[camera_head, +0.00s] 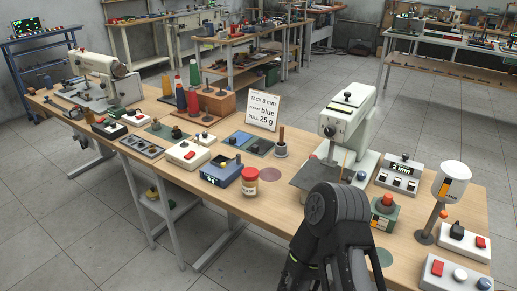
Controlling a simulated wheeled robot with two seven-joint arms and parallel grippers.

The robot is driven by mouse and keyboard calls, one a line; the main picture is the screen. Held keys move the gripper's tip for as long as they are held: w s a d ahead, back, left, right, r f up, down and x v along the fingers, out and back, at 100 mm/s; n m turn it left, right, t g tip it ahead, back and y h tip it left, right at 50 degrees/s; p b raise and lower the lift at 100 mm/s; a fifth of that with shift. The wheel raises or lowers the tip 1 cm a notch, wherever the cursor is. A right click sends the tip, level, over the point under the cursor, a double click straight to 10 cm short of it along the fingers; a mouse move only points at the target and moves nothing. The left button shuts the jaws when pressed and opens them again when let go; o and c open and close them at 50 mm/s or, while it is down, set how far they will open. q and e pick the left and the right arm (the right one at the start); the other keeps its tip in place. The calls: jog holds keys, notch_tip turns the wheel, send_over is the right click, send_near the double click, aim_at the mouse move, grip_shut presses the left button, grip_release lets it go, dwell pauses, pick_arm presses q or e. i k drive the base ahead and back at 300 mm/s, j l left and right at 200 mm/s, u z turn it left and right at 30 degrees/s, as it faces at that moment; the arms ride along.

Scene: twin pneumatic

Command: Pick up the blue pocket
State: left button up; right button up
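The dark tray (262,147) near the middle of the workbench holds small flat patches. A blue patch (238,138), possibly the blue pocket, lies on its left part; it is too small to be sure. A card (263,110) behind it reads "TACK 8 mm", "blue" and "PULL 25 g". A dark arm link of mine rises at the bottom, right of centre. Neither gripper shows, and I see nothing held.
A white sewing machine (346,125) with a grey panel (312,174) stands further right.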

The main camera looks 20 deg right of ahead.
aim_at(240, 138)
jog(key=i+j, duration=0.4)
jog(key=i+j+z, duration=0.15)
jog(key=i+j, duration=0.6)
jog(key=i+j+z, duration=0.15)
jog(key=i+j, duration=0.25)
jog(key=j, duration=0.15)
jog(key=i+j, duration=0.3)
jog(key=j, duration=0.15)
jog(key=i+j+z, duration=0.1)
jog(key=i+j, duration=0.25)
jog(key=j, duration=0.15)
jog(key=i+j+z, duration=0.1)
jog(key=i+j, duration=0.25)
jog(key=j, duration=0.2)
